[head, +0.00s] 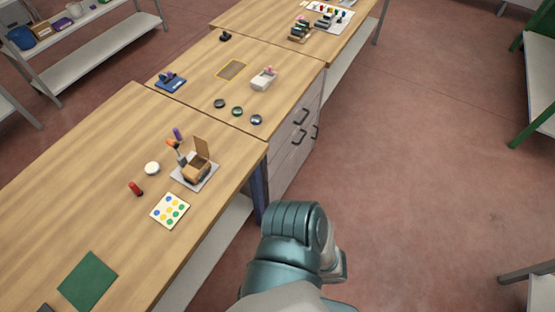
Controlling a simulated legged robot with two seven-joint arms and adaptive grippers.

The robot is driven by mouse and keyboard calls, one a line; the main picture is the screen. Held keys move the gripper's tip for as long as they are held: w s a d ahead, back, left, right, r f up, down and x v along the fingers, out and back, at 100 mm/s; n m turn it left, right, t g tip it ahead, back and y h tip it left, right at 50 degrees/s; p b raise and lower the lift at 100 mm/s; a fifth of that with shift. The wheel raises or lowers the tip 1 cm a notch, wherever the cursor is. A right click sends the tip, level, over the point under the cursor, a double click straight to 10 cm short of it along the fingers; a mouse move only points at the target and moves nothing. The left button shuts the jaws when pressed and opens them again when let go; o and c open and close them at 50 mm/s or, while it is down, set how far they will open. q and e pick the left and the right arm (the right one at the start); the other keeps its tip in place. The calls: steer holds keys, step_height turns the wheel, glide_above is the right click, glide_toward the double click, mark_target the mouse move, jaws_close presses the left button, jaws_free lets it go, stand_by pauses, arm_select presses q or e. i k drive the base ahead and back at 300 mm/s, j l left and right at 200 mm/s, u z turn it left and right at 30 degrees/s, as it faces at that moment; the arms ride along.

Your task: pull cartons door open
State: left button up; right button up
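A pale cabinet (285,165) stands under the middle bench. It has dark bar handles on its front, one upper handle (301,117) and one lower handle (298,138), with part of another dark handle (316,131) at the right. Its fronts look shut. No label reading cartons can be made out, so I cannot tell which front is the cartons door. A teal link of my own arm shows at the bottom middle, below the cabinet in the picture. Neither of my grippers shows.
The near bench (70,200) holds a small open cardboard box (197,170), a dotted card (170,210) and a green mat (88,281). The floor (430,150) at the right is clear. Shelves stand at the edges.

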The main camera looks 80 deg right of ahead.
mark_target(278, 185)
steer(key=z, duration=2.75)
steer(key=i+l, duration=0.9)
steer(key=l, duration=0.2)
